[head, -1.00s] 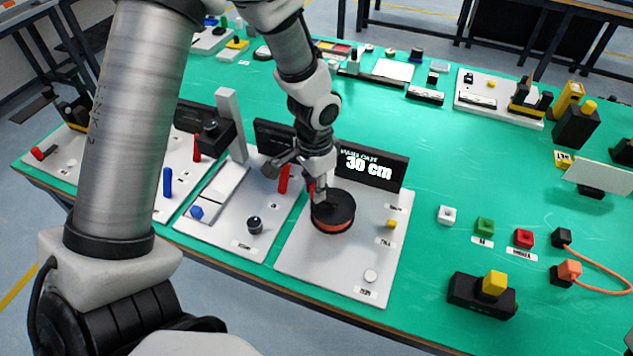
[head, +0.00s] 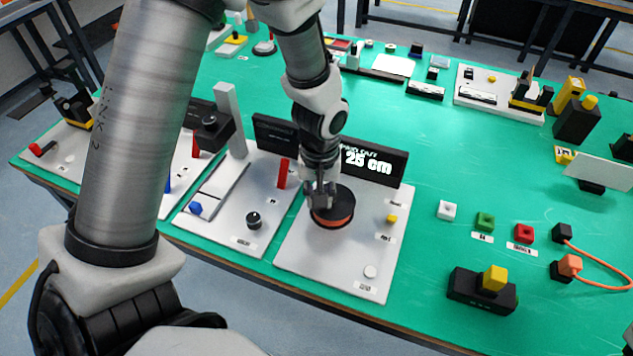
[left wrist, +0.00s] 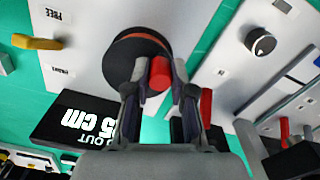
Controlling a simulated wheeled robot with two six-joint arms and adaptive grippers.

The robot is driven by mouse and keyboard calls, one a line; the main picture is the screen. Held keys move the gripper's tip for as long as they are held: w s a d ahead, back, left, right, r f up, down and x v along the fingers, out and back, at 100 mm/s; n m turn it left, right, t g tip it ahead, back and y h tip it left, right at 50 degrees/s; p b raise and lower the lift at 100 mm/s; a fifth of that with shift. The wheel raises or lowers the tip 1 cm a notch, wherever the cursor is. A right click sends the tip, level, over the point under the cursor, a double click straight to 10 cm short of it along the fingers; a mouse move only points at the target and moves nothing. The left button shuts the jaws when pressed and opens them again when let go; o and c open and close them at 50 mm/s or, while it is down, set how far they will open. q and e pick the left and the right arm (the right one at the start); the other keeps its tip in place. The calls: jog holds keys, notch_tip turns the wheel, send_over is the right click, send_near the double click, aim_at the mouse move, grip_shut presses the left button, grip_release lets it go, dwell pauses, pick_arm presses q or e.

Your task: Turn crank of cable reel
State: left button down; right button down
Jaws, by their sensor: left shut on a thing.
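The cable reel (head: 340,219) is a black disc with an orange band, lying on a light grey panel (head: 300,259). It also shows in the left wrist view (left wrist: 126,62). Its red crank handle (left wrist: 160,73) stands up near the reel's edge. My left gripper (head: 322,207) is over the reel's left side, pointing down. In the left wrist view its fingers (left wrist: 160,82) are shut on the red handle from both sides. The display (head: 375,163) behind the reel reads 25 cm. The handle is mostly hidden by the fingers in the head view.
A yellow switch (head: 392,218) and a white round button (head: 370,271) are on the reel's panel. A red lever (head: 283,173) and a black knob (head: 254,220) stand on the panel to the left. The green table right of the reel's panel is clear up to several coloured blocks.

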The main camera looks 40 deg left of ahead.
aim_at(339, 215)
pick_arm(q)
jog(key=n, duration=0.1)
jog(key=d+n+p, duration=0.1)
jog(key=shift+s+r+n, duration=0.1)
jog(key=shift+n, duration=0.3)
jog(key=n+p, duration=0.1)
jog(key=d+n+p, duration=0.1)
jog(key=n+p, duration=0.1)
jog(key=shift+d+n, duration=0.1)
jog(key=shift+n, duration=0.2)
jog(key=n+p, duration=0.1)
jog(key=n, duration=0.1)
jog(key=w+d+n+p, duration=0.1)
jog(key=n+p, duration=0.1)
jog(key=shift+d, duration=0.15)
jog(key=shift+w+d+n+p, duration=0.15)
jog(key=shift+n+p, duration=0.3)
jog(key=shift+n, duration=0.1)
jog(key=shift+w+d+n+p, duration=0.1)
jog(key=shift+w+n+p, duration=0.05)
jog(key=shift+n+p, duration=0.35)
jog(key=c, duration=1)
grip_release()
